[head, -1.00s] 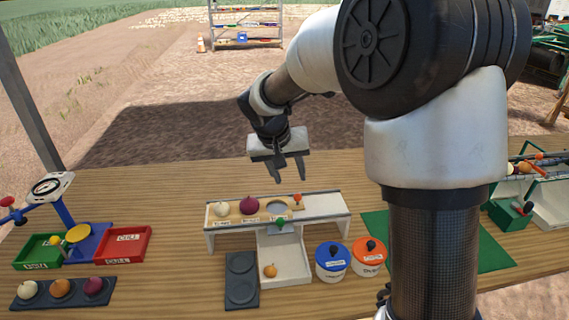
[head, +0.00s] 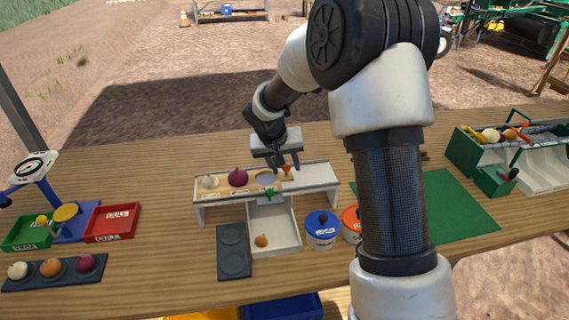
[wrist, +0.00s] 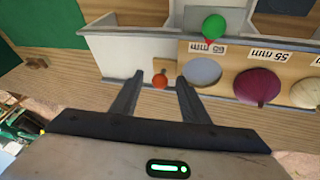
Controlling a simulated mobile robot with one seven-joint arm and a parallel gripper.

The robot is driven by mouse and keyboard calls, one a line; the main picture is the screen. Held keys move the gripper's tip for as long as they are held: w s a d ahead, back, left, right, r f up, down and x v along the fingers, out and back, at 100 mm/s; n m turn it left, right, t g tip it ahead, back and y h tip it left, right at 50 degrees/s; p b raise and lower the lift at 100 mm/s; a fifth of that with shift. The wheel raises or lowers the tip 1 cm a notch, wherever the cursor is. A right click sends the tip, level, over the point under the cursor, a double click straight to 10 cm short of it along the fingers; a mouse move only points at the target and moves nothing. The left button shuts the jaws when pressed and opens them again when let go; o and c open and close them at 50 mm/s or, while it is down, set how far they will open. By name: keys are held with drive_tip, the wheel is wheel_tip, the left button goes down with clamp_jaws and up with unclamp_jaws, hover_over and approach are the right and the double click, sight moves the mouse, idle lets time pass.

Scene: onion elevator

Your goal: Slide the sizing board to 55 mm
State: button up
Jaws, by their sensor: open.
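The tan sizing board (head: 222,184) lies in a white stand (head: 318,176). A white onion (head: 209,182) and a red onion (head: 238,177) sit on it, beside an open round hole (head: 266,179). An orange-red knob (head: 287,169) stands at its right end; it also shows in the wrist view (wrist: 160,80). The green-headed pointer (wrist: 213,26) is at the "60 mm" label (wrist: 207,47). The "55 mm" label (wrist: 270,55) is beside the red onion. My gripper (head: 283,166) is open and empty, its fingers on either side of the knob, apart from it.
A small orange onion (head: 261,241) lies in the white chute (head: 283,236) below the stand. A dark tray (head: 233,262) and blue-lidded pot (head: 322,226) flank it. A red bin (head: 108,222) stands left, a green mat (head: 450,205) right.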

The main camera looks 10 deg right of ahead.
clamp_jaws()
drive_tip(key=shift+d+p, duration=0.3)
drive_tip(key=shift+d, duration=3.8)
drive_tip(key=shift+o, duration=0.2)
unclamp_jaws()
wheel_tip(320, 180, up, 6)
drive_tip(key=p, duration=0.4)
